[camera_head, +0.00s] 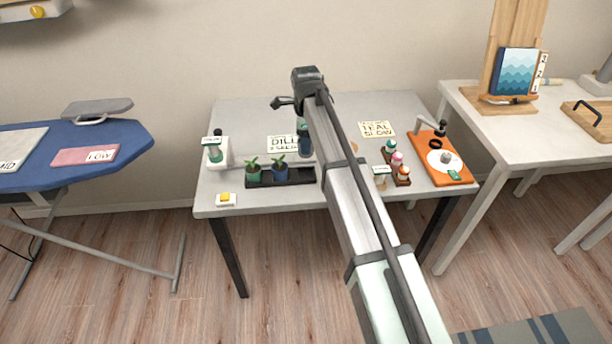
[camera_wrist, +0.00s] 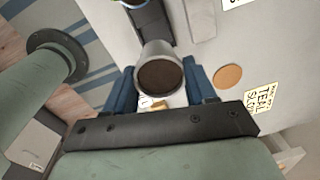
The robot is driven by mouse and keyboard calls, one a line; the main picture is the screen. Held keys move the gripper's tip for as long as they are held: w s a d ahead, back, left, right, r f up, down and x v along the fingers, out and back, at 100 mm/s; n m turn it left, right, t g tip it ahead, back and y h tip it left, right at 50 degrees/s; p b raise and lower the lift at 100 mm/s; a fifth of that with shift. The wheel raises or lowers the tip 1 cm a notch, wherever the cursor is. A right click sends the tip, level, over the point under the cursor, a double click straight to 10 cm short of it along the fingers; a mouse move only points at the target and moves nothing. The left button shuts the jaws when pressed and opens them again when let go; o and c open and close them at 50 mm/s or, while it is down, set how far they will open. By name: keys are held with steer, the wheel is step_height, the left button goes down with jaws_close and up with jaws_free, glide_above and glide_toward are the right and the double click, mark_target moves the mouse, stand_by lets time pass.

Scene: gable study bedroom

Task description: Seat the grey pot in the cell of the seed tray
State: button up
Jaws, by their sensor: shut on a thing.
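The grey pot (camera_wrist: 160,72), filled with brown soil, sits between the blue fingers of my gripper (camera_wrist: 164,88) in the wrist view. My gripper is shut on it. In the head view my arm hides the pot. The black seed tray (camera_head: 300,176) lies near the table's front edge. It holds a green pot (camera_head: 253,176) and a blue pot (camera_head: 279,175), both with plants, on its left side; its right part looks bare. In the wrist view part of the tray (camera_wrist: 154,24) shows just beyond the held pot. Whether the pot touches anything is unclear.
A white dispenser (camera_head: 217,153) and a yellow-topped button box (camera_head: 226,199) stand left of the tray. A rack of small bottles (camera_head: 397,173) and an orange board (camera_head: 455,171) are on the right. A round cork disc (camera_wrist: 227,77) lies near the pot.

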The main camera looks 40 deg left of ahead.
steer(key=shift+f, duration=5)
steer(key=o, duration=1.2)
steer(key=shift+f, duration=0.1)
steer(key=r, duration=1.2)
steer(key=shift+s+d+r, duration=0.15)
steer(key=shift+s, duration=0.1)
